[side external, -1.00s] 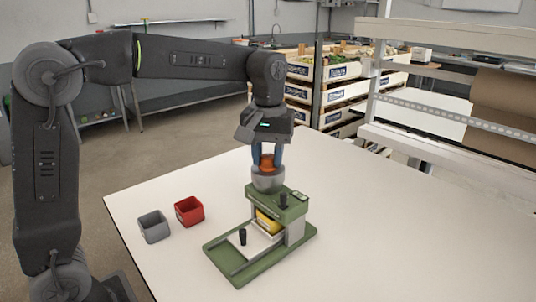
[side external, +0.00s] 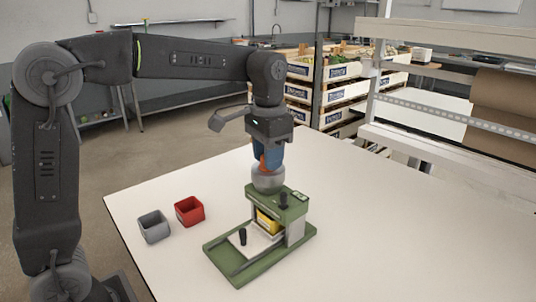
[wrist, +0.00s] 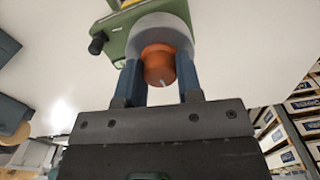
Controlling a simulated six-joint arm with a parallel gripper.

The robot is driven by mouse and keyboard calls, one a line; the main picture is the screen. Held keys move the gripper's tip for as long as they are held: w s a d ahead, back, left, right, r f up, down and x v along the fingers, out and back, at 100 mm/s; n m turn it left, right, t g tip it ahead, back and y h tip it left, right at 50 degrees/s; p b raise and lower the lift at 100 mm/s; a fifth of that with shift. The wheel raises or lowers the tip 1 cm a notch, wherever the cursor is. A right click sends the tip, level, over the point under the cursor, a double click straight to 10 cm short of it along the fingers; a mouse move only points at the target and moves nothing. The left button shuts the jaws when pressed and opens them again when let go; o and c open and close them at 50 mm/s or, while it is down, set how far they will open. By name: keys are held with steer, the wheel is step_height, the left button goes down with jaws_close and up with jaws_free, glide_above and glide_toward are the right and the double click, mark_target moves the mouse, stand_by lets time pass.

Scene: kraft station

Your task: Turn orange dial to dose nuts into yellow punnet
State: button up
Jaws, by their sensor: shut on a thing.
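The green dispenser (side external: 292,203) stands on the white table with a grey round hopper (side external: 267,181) on top. The orange dial (wrist: 158,62) sits at the hopper's top, with a small pale mark on it. My gripper (wrist: 158,75) points down from above and is shut on the dial, one blue finger on each side. In the side view my gripper (side external: 268,160) hides most of the dial. The yellow punnet (side external: 267,221) is inside the dispenser, under the green top, partly hidden by the frame. Nuts cannot be made out.
A red box (side external: 189,211) and a grey box (side external: 154,227) stand on the table left of the dispenser. A black knob (side external: 243,236) rises at the dispenser's front, and another (side external: 283,201) on its top. The table's right side is clear.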

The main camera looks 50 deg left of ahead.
steer(key=shift+r+m, duration=0.1)
steer(key=shift+m, duration=0.3)
steer(key=o, duration=0.9)
steer(key=shift+o, duration=0.2)
step_height(320, 180, up, 14)
steer(key=shift+s, duration=0.1)
stand_by(0.5)
